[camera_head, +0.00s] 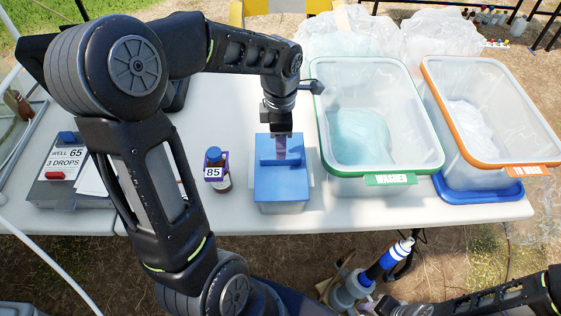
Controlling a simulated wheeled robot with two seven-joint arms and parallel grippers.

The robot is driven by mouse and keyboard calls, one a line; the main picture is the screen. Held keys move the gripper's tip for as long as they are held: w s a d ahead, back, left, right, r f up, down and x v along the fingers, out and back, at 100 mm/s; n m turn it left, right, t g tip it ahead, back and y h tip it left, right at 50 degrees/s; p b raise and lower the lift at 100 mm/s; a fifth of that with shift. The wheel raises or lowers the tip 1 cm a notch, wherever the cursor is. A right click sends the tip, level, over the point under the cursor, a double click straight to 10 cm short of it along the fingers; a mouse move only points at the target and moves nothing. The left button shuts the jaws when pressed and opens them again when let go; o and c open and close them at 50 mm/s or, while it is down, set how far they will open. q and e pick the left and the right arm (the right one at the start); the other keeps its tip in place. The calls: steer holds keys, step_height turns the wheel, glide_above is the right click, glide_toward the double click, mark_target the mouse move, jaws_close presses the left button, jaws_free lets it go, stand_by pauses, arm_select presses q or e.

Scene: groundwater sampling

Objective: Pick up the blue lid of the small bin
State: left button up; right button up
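The small bin (281,207) stands near the front edge of the white table, with its blue lid (281,185) on top. A raised blue ridge runs across the lid. My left gripper (281,134) points down from above at the lid's far part, close to the ridge. Its fingers overlap the lid in this view, so I cannot tell whether they touch it or how far apart they are. My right arm is at the bottom right edge, and its gripper (388,306) is partly cut off and unclear.
A grey box marked well 65 (68,190) lies at the left.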

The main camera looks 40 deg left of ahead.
mark_target(280, 162)
arm_select(q)
steer(key=shift+f, duration=0.1)
step_height(280, 162, down, 5)
steer(key=shift+f+p, duration=0.1)
steer(key=shift+p, duration=0.5)
steer(key=shift+c, duration=0.4)
jaws_close()
stand_by(0.4)
